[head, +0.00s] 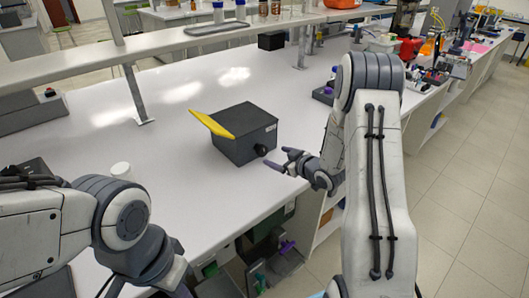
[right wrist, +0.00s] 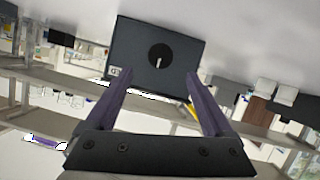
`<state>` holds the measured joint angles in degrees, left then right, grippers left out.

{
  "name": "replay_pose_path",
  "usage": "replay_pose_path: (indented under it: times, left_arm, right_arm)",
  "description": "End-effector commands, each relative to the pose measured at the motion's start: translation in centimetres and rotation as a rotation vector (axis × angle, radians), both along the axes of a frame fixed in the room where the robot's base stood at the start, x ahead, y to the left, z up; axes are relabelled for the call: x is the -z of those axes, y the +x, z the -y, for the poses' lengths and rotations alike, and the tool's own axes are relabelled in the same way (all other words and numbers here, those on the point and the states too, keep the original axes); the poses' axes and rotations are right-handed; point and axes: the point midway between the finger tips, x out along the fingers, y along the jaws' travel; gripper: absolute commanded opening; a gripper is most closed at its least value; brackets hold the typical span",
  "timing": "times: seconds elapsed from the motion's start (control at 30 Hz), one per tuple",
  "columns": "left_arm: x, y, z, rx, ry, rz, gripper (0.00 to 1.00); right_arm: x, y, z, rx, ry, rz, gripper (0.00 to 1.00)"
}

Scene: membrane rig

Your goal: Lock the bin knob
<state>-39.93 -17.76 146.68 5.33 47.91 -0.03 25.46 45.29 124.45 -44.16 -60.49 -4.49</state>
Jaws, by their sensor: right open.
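The bin (head: 240,142) is a dark grey box on the white bench, with a yellow flap (head: 210,123) standing up at its upper left edge. Its black round knob (head: 261,150) sits on the face towards my right gripper (head: 279,160). That gripper is open and empty, its purple fingers apart from the knob. In the right wrist view the bin (right wrist: 135,45) appears upside down, and the knob (right wrist: 159,57) shows a pale, near-vertical pointer mark. The knob lies beyond the open fingers (right wrist: 157,88), roughly centred between them.
A raised shelf (head: 200,38) with posts crosses the back of the bench (head: 175,150). A small rack (head: 324,94) stands behind my right arm. The bench around the bin is clear.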

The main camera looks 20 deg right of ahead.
Motion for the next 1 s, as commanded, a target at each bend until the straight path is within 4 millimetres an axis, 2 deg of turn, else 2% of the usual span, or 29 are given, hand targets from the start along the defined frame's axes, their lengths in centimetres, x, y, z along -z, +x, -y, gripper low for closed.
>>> replay_pose_path:
  times: [0.2, 0.4, 0.6, 0.83, 0.87, 1.0]
  left_arm:
    - [-1.3, 0.0, 0.0, 0.000, 0.000, 0.000, 0.00]
    - [-2.0, 0.0, 0.0, 0.000, 0.000, 0.000, 0.00]
    - [-2.2, 0.0, 0.0, -0.001, 0.000, 0.000, 0.00]
    - [-2.2, 0.0, 0.0, -0.001, 0.000, 0.000, 0.00]
    - [-2.2, 0.0, 0.0, -0.001, 0.000, 0.000, 0.00]
    - [-2.2, 0.0, 0.0, -0.001, 0.000, 0.000, 0.00]
  right_arm:
    - [1.4, 3.8, -1.2, -0.003, 0.000, -0.002, 0.86]
    - [2.6, 6.5, -1.9, -0.002, -0.001, -0.002, 0.86]
    - [3.1, 7.6, -2.2, 0.001, 0.000, -0.002, 0.86]
    - [3.2, 7.6, -2.2, 0.001, 0.000, -0.002, 0.86]
    - [3.2, 7.6, -2.2, 0.001, 0.000, -0.002, 0.83]
    - [3.2, 7.6, -2.2, 0.000, -0.001, -0.002, 0.29]
